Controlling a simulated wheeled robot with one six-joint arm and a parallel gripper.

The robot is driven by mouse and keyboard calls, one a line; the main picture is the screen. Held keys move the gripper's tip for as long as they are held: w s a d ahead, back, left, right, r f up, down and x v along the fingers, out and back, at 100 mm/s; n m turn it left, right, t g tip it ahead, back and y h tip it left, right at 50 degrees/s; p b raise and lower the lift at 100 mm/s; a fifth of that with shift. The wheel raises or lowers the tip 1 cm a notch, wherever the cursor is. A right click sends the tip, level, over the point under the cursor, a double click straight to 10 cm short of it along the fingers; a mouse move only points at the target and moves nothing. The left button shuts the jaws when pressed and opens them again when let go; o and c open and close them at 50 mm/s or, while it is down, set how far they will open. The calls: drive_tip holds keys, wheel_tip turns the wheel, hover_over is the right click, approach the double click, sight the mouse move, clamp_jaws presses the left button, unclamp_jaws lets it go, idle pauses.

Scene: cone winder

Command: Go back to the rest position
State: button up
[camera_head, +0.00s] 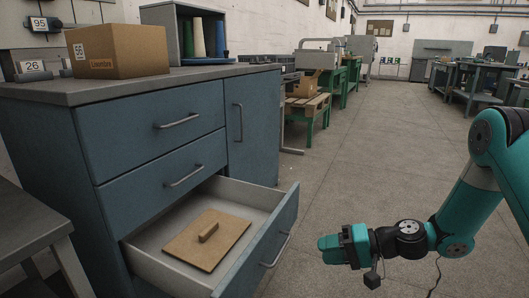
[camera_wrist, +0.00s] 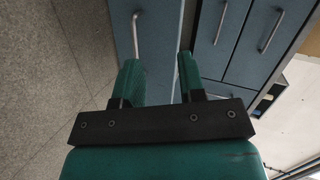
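My gripper (camera_head: 329,249) is at the lower middle of the head view, over the floor to the right of an open drawer (camera_head: 275,232). A gap separates it from the drawer front and its handle (camera_head: 276,250). In the wrist view the two green fingers of my gripper (camera_wrist: 158,68) stand apart with nothing between them. A drawer handle (camera_wrist: 138,36) shows beyond the fingertips, close to the left one. My arm (camera_head: 460,225) reaches in from the right side of the head view.
The open drawer of the blue cabinet (camera_head: 155,145) holds a brown board with a grip (camera_head: 207,240). A cardboard box (camera_head: 118,50) stands on the cabinet top. A grey table (camera_head: 30,222) is at lower left. The floor (camera_head: 370,150) is clear ahead; benches stand further back.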

drive_tip(key=s+a+r+n+g+h+p, duration=0.1)
drive_tip(key=s+a+r+n+g+h, duration=0.15)
drive_tip(key=s+r, duration=0.35)
drive_tip(key=s+a+r+n+g+h+p, duration=0.1)
drive_tip(key=s+a+r+n+g+h, duration=0.15)
drive_tip(key=s+r+n, duration=0.4)
drive_tip(key=s+d+r+t+h+p, duration=0.1)
drive_tip(key=s+d+r+h+p, duration=0.2)
drive_tip(key=s+r, duration=0.9)
wheel_tip(320, 180, up, 36)
drive_tip(key=s+h+p, duration=0.1)
drive_tip(key=p, duration=3.5)
drive_tip(key=shift+s, duration=0.3)
drive_tip(key=shift+f, duration=0.1)
